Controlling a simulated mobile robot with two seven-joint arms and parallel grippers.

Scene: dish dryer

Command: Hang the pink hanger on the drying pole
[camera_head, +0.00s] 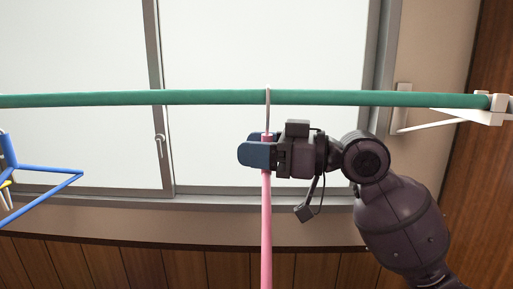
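The pink hanger (266,230) is seen edge-on in the middle of the head view, its lower part cut off by the bottom edge. My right gripper (258,152) is shut on its upper part, just below the hook. The thin grey hook (267,110) reaches up to the green drying pole (180,98) and crosses in front of it near the top. I cannot tell whether the hook rests over the pole or only overlaps it in the picture. My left gripper is not in view.
A white bracket (488,112) holds the pole's right end at the wooden wall. A blue hanger-like frame (45,169) is at the far left. A window (265,45) with grey frames is behind the pole. The pole is bare on both sides of the hook.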

